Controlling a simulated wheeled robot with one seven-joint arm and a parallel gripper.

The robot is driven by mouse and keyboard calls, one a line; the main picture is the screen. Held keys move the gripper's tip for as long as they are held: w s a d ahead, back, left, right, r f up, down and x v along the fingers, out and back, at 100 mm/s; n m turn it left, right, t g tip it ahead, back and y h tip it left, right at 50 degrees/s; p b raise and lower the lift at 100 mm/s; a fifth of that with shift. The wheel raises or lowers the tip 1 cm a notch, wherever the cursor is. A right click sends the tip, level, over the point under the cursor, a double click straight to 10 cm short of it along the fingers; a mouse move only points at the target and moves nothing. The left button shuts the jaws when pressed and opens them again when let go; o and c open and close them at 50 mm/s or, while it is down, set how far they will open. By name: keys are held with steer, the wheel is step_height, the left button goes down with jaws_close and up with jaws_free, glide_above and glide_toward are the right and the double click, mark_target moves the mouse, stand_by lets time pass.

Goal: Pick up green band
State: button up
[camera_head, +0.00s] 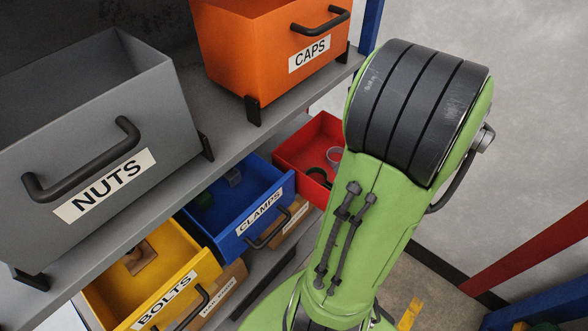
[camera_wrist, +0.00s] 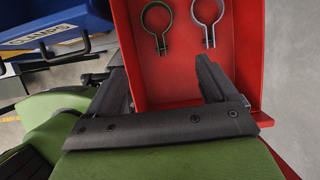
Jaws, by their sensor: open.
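A dark greenish ring-shaped band (camera_wrist: 160,42) with a short stem lies on the floor of the red bin (camera_wrist: 252,55), near its far end in the wrist view. A grey band (camera_wrist: 209,37) of the same shape lies just right of it. My gripper (camera_wrist: 165,72) is open and empty, its two fingers apart over the near part of the red bin, short of both bands. In the head view the red bin (camera_head: 296,148) is partly hidden by my arm. A pale ring (camera_head: 334,152) and a dark ring (camera_head: 317,174) show inside; my gripper is hidden there.
The blue CLAMPS bin (camera_head: 262,200) stands beside the red bin, with the yellow BOLTS bin (camera_head: 165,300) nearer. The grey NUTS bin (camera_head: 100,185) and orange CAPS bin (camera_head: 270,50) stand on the shelf above. Open floor lies to the right.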

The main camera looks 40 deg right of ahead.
mark_target(328, 183)
steer(key=b+x, duration=0.1)
steer(key=x, duration=0.4)
steer(key=b+x, duration=0.1)
steer(key=x, duration=0.3)
steer(key=b+x, duration=0.2)
steer(key=x, duration=0.3)
steer(key=shift+s+a+f, duration=0.1)
steer(key=shift+s+f, duration=0.1)
steer(key=shift+f, duration=0.25)
steer(key=shift+w+f, duration=0.15)
steer(key=shift+f, duration=0.1)
steer(key=shift+r, duration=0.1)
steer(key=shift+c, duration=0.9)
jaws_close()
